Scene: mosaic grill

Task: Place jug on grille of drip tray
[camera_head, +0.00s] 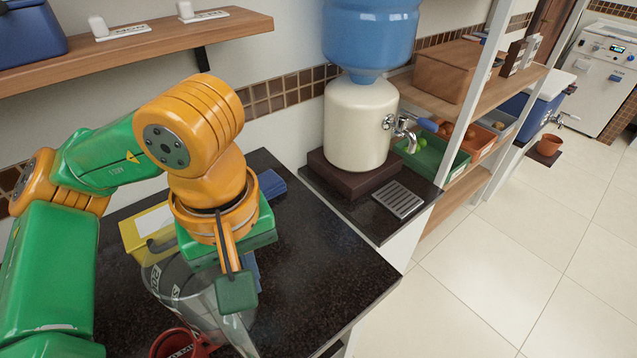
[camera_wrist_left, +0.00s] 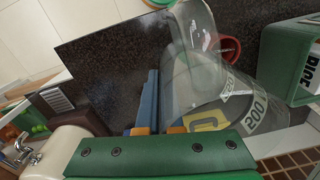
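A clear jug with printed markings (camera_head: 192,296) is over the dark counter at the lower left of the head view. It also shows in the left wrist view (camera_wrist_left: 225,85), close in front of my left gripper. My left gripper (camera_head: 236,288) points down at the jug; one green fingertip overlaps the jug in the picture. The other fingertip is hidden, and I cannot tell whether the fingers grip the jug. The drip tray's metal grille (camera_head: 398,199) lies bare below the dispenser tap (camera_head: 404,133). My right gripper is out of view.
A cream water dispenser (camera_head: 361,125) with a blue bottle stands behind the grille on a dark block. A yellow box (camera_head: 142,231), a blue item (camera_head: 271,184) and a red cup (camera_head: 178,344) are near the jug. The counter's right part (camera_head: 325,260) is clear.

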